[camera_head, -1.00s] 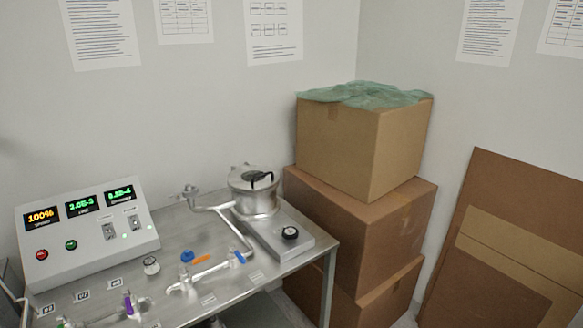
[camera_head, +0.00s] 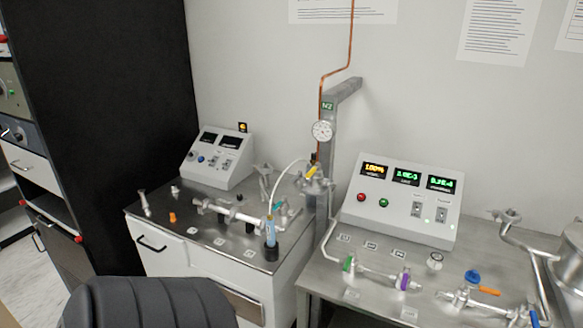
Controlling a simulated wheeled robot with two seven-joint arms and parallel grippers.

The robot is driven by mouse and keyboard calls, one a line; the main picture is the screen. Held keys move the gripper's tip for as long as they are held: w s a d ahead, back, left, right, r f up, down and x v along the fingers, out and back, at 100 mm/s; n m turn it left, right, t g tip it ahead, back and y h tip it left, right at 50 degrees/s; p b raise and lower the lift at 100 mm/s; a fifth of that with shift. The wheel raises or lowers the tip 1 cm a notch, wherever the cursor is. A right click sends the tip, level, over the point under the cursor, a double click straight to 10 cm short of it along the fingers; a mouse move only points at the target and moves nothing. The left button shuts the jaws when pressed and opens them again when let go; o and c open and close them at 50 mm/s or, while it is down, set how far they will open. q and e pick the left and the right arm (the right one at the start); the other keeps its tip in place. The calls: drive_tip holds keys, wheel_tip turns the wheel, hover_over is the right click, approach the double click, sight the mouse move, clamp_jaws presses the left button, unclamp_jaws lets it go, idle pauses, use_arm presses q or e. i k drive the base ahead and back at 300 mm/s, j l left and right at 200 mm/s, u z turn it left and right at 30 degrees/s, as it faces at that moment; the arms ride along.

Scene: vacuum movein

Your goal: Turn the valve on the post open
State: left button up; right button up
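A grey post (camera_head: 323,200) stands between the two benches, with a green N2 label (camera_head: 328,106) and a round white gauge (camera_head: 322,131). A copper pipe (camera_head: 321,88) runs down to it from above. Low on the post is a small valve with a yellow handle (camera_head: 311,170), close to metal fittings (camera_head: 316,184). The handle is too small for me to tell whether the valve is open or closed. Neither of my grippers is in view.
The left bench (camera_head: 190,208) holds a control box (camera_head: 218,157) and pipe fittings. The right bench (camera_head: 325,272) holds a display panel (camera_head: 405,203) and coloured valves. A black chair (camera_head: 150,300) stands in front of the left bench. A dark cabinet side (camera_head: 105,110) rises at the left.

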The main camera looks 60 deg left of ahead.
sight(318, 166)
drive_tip(key=u, duration=1.6)
